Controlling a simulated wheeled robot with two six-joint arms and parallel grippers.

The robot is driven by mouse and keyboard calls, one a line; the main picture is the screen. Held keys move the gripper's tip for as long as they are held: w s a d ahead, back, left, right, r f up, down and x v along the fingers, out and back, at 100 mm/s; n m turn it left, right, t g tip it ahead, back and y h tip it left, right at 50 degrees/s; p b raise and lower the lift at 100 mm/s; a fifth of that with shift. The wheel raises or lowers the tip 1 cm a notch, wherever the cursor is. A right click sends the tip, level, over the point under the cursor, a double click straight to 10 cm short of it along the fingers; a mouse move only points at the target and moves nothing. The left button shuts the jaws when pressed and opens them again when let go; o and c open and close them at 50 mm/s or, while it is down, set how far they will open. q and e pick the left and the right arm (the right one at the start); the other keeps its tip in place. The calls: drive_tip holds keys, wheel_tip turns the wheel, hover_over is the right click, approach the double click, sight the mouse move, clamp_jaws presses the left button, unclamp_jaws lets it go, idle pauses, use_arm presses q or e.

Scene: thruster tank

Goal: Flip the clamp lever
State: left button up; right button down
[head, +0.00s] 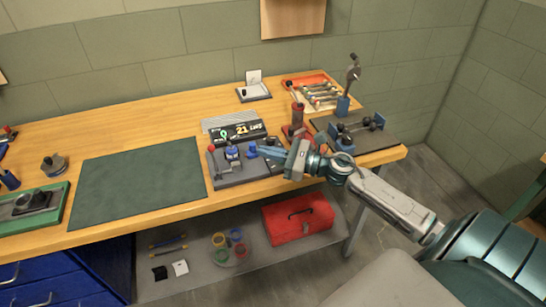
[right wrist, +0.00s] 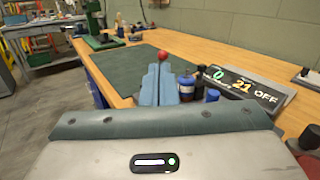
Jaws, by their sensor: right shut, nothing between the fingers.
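A clamp lever with a red ball tip (head: 211,149) stands at the left end of a dark grey base plate (head: 232,179) near the bench's front edge. A blue-capped part (head: 232,153) stands on the plate to its right. My right gripper (head: 258,146) comes in from the right over the plate, its blue fingers pointing left, shut and empty. In the right wrist view, the red ball (right wrist: 162,55) shows just past the shut fingertips (right wrist: 160,68); I cannot tell whether they touch. The lever's lower part is hidden there. My left gripper is not in view.
A display box (head: 238,132) reading "21 OFF" stands behind the plate. A red upright tool (head: 297,115) and a dark fixture plate (head: 376,141) are to the right. A green mat (head: 140,182) lies clear on the left.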

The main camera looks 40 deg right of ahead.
drive_tip(key=shift+s+d+r, duration=0.15)
drive_tip(key=shift+s+d, duration=0.2)
drive_tip(key=shift+s, duration=0.1)
idle(0.5)
